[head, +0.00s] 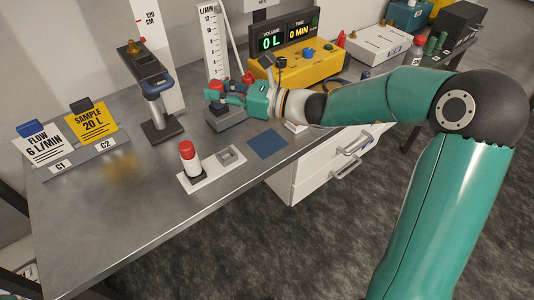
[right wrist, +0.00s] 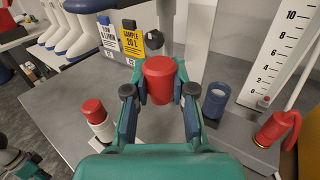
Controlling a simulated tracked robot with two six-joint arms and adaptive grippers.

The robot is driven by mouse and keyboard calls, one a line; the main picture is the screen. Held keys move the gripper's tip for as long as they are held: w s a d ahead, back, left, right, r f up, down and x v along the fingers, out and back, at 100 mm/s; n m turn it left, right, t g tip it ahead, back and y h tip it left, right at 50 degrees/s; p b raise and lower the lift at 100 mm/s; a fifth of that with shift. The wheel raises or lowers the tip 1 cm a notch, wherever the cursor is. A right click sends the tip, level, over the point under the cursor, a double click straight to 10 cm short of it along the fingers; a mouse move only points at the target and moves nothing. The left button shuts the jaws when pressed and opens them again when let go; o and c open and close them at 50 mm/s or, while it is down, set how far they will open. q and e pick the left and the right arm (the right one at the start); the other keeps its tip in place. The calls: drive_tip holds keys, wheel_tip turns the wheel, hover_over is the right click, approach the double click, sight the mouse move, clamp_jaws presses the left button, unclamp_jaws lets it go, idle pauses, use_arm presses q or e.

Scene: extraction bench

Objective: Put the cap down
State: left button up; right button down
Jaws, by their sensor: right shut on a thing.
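My right gripper (head: 222,94) is shut on a red cap (head: 216,85), above the grey base of the flow meter. In the right wrist view the cap (right wrist: 160,82) sits upright between the two fingers (right wrist: 160,105), clear of the bench top. A white vial with its own red top (head: 188,158) stands on a white plate (head: 206,178) on the bench; it also shows at the left of the right wrist view (right wrist: 93,112). My left gripper does not show in the head view.
The plate has a grey square fitting (head: 226,157), and a blue mat (head: 268,144) lies beside it. The flow meter scale (head: 214,45), a grey stand (head: 158,125), a yellow pump box (head: 303,67) and sign cards (head: 92,122) stand behind. The front left bench top (head: 110,220) is clear.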

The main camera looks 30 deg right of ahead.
drive_tip(key=s+d+r+m+t+h+b, duration=0.3)
drive_tip(key=s+d+m+h+b, duration=0.15)
drive_tip(key=d+b, duration=0.6)
drive_tip(key=b, duration=0.5)
hover_over(269, 144)
drive_tip(key=shift+n+h, duration=0.25)
drive_tip(key=shift+h, duration=0.1)
wheel_tip(269, 144, down, 12)
drive_tip(key=shift+f, duration=0.25)
use_arm(q)
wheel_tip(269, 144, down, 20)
drive_tip(key=b, duration=0.2)
use_arm(e)
drive_tip(key=shift+f, duration=3.4)
drive_tip(key=shift+f, duration=0.15)
drive_tip(key=c, duration=1)
unclamp_jaws()
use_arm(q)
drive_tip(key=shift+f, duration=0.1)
use_arm(e)
drive_tip(key=shift+o, duration=0.2)
